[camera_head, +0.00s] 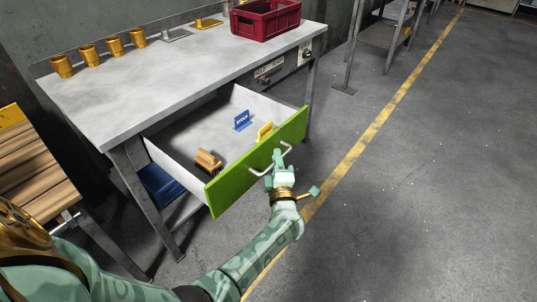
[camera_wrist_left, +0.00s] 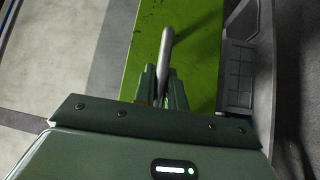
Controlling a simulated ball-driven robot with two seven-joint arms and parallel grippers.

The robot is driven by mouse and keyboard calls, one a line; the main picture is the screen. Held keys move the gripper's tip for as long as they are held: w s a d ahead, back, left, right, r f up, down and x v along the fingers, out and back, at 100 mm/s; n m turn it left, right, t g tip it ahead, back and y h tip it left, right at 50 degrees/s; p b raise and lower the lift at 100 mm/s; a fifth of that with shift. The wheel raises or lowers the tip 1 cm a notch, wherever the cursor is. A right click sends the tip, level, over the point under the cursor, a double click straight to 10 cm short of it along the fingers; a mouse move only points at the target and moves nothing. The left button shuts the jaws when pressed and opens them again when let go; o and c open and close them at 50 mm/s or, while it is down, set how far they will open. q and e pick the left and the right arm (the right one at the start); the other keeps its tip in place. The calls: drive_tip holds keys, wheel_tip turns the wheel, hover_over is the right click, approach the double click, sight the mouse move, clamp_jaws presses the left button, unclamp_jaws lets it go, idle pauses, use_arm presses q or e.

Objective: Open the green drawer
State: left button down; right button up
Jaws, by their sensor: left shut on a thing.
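The green drawer (camera_head: 229,187) is pulled well out from under the grey table, and its light inside shows. Its front also shows in the left wrist view (camera_wrist_left: 197,60). A metal bar handle (camera_head: 259,174) sits on the drawer front, and it shows in the left wrist view (camera_wrist_left: 166,45) too. My left gripper (camera_head: 277,160) is at the handle, with its fingers (camera_wrist_left: 164,84) shut on it. My right gripper is not in view.
The drawer holds a brown brush (camera_head: 207,160), a blue marker (camera_head: 242,121) and a yellow piece (camera_head: 265,131). The table (camera_head: 150,88) carries several gold cups and a red crate (camera_head: 261,25). A wooden-slatted surface (camera_head: 30,157) stands at left.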

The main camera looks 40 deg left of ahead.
use_arm(q)
drive_tip(key=shift+s+d+f, duration=0.1)
drive_tip(key=shift+d, duration=0.7)
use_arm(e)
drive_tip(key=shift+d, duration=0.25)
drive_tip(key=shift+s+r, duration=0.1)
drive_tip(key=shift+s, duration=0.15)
use_arm(q)
drive_tip(key=c, duration=1.5)
unclamp_jaws()
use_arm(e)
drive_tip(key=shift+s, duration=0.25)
use_arm(q)
drive_tip(key=shift+o, duration=0.2)
